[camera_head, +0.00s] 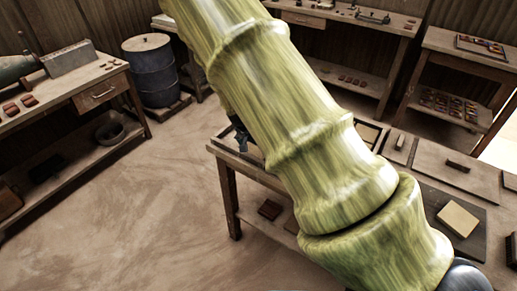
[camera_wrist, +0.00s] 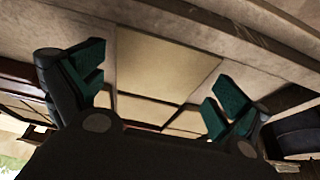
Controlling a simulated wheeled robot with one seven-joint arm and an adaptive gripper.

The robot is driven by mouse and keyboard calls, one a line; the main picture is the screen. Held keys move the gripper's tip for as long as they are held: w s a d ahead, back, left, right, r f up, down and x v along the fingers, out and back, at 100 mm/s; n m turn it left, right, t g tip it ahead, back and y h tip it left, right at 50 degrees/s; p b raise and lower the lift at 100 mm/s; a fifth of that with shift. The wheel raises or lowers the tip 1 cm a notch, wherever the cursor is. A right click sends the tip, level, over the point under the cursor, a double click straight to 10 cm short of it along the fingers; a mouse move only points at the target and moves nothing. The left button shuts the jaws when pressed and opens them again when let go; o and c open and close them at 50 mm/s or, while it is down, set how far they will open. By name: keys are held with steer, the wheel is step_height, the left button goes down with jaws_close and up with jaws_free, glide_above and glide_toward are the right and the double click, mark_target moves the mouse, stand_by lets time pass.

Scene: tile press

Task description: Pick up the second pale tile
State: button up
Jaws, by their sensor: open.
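My gripper (camera_wrist: 158,88) is open in the wrist view, its two teal finger pads wide apart and nothing gripped between them. A large pale tile (camera_wrist: 163,62) lies flat beyond and between the fingertips. Another pale tile (camera_wrist: 145,111) and a third piece (camera_wrist: 187,121) show nearer my gripper, partly hidden by it. I cannot tell which is the second one, or how far the fingers are above them. In the head view, a pale tile (camera_head: 458,219) lies on a dark plate at the right. My arm hides most of my gripper there; a dark part shows at its left edge.
A framed tray (camera_head: 223,141) on the workbench is largely behind my arm. A board with a dark handle (camera_head: 458,166) lies to the right. A left bench (camera_head: 90,88) holds reddish tiles, and a blue barrel (camera_head: 151,75) stands behind. The floor (camera_head: 150,200) left of the workbench is clear.

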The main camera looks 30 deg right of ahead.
steer(key=shift+c, duration=0.2)
steer(key=c, duration=1.3)
steer(key=shift+c, duration=0.4)
steer(key=shift+r, duration=0.15)
